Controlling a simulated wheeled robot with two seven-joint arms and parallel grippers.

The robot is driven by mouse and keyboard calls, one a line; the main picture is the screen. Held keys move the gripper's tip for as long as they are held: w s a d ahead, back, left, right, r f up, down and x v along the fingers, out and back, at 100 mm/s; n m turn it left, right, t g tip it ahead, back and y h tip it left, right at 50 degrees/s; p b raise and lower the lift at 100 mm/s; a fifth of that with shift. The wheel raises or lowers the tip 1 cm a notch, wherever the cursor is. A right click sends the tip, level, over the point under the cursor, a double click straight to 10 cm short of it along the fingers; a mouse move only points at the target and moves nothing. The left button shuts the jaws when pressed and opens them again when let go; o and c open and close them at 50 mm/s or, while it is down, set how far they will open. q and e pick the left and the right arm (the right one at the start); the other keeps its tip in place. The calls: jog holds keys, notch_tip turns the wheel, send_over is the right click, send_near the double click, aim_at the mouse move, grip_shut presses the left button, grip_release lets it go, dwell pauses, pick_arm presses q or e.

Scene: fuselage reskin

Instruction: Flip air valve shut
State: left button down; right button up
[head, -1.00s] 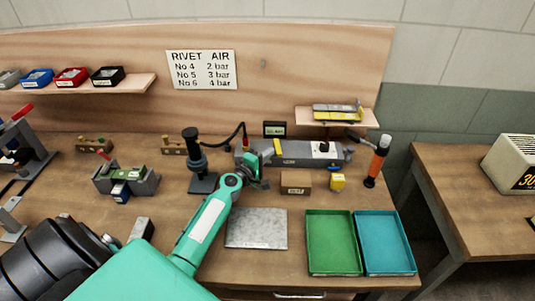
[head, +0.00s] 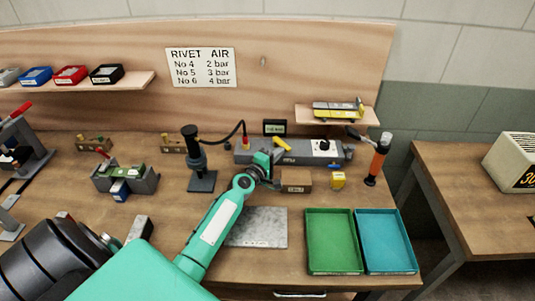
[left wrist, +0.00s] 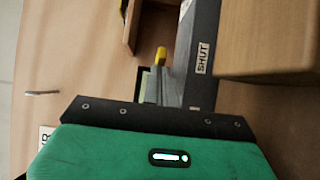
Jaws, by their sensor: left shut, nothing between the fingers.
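The air valve unit is a long grey block (head: 322,152) on the bench near the back panel. My left gripper (head: 275,160) is shut and empty at the block's front edge, just below the lever. In the left wrist view, the shut fingers (left wrist: 153,86) are beside the dark grey block, with a yellow tip (left wrist: 160,55) just beyond them. A SHUT label (left wrist: 203,57) is on that block. Whether the fingers touch the lever cannot be told. My right gripper is not in view.
A brown box (head: 296,181) stands close right of my left gripper; it also shows in the left wrist view (left wrist: 270,35). A black stand (head: 201,182) with a cable is to the left. A metal plate (head: 262,228), a green tray (head: 333,268) and a teal tray (head: 388,268) lie in front.

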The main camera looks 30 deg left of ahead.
pick_arm(q)
jog(key=shift+w+d, duration=0.55)
jog(key=shift+d, duration=0.05)
dwell(0.5)
